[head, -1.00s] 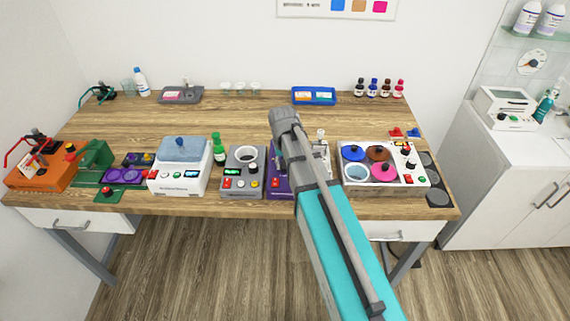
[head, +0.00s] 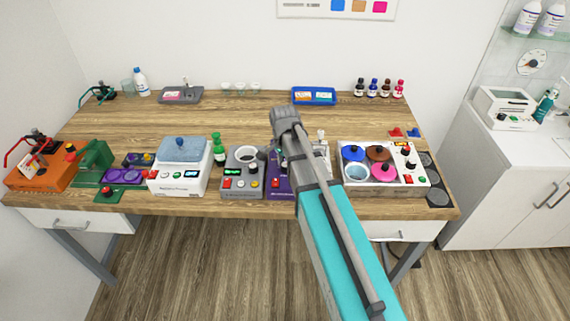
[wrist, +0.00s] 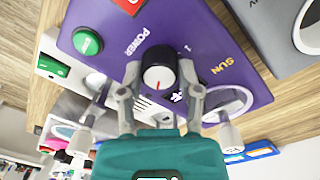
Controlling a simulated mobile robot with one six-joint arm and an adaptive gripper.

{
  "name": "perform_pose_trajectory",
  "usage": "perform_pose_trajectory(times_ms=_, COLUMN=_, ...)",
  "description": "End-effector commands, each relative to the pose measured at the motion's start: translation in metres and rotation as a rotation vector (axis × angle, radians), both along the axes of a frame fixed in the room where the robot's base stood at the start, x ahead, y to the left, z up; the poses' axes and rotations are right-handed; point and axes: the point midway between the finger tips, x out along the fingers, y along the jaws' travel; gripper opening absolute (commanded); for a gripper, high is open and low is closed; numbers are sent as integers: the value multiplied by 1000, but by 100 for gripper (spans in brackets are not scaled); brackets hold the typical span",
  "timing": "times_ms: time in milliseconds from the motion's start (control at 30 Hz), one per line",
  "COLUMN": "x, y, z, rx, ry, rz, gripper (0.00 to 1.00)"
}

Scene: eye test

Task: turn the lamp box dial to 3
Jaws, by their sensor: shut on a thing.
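The lamp box is purple and shows in the head view (head: 279,187), partly hidden behind my arm. In the wrist view its top panel (wrist: 205,28) fills the upper middle, with the words POWER and SUN. The dial (wrist: 158,78) is a dark knob with a pale face and a red pointer mark, which points toward the bottom of the picture. A "1" is printed to its upper right; another label at its lower right is partly hidden. My gripper (wrist: 158,70) is shut on the dial, one finger on each side. In the head view my fingertips are hidden.
A round green button (wrist: 88,42) and a red control (wrist: 129,4) sit on the panel. A grey device (head: 240,188) stands left of the lamp box and a white unit with coloured lids (head: 385,187) right.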

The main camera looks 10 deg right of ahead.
Motion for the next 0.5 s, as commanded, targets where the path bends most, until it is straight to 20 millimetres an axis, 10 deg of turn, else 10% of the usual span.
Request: perform_pose_trajectory(times_ms=500, x=1, y=0, z=0, rx=0, ry=-1, rz=-184, gripper=0)
